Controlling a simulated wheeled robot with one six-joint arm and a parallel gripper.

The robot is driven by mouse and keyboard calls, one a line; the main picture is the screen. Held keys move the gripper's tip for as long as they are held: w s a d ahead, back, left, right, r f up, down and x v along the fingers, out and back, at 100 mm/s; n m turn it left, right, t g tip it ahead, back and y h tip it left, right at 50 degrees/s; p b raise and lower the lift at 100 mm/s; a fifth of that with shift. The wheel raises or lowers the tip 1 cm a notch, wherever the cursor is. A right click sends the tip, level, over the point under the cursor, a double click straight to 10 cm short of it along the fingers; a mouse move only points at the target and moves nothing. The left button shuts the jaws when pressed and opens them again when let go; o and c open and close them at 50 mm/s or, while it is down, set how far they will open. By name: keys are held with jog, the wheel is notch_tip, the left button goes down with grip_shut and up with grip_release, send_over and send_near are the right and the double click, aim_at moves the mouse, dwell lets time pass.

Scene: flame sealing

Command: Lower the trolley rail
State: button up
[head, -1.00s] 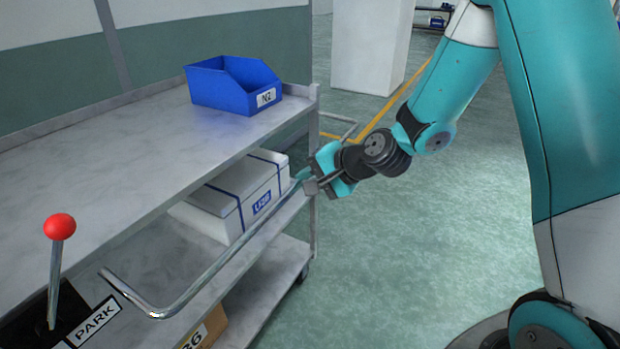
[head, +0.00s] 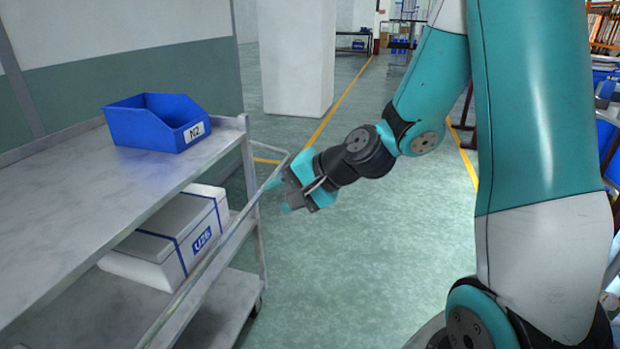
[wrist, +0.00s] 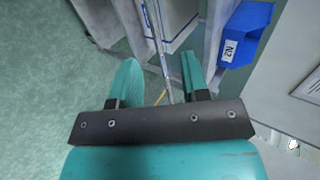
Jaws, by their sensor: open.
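The trolley rail (head: 212,268) is a grey metal bar along the trolley's near side, below the top shelf's edge. Its far end bends in toward the far corner post. My gripper (head: 279,196) is open at the far part of the rail, its teal fingers pointing toward the trolley. In the wrist view the rail (wrist: 157,40) runs lengthwise between the two spread fingers of my gripper (wrist: 160,62). Whether a finger touches the rail cannot be told.
The trolley's top shelf (head: 60,220) carries a blue bin (head: 150,125) labelled N2. A white box (head: 175,240) with blue straps sits on the shelf below. A white pillar (head: 296,60) stands behind. The green floor right of the trolley is clear.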

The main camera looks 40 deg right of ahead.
jog(key=b+v, duration=0.1)
jog(key=v, duration=0.6)
jog(key=shift+b, duration=0.3)
jog(key=shift+s, duration=0.1)
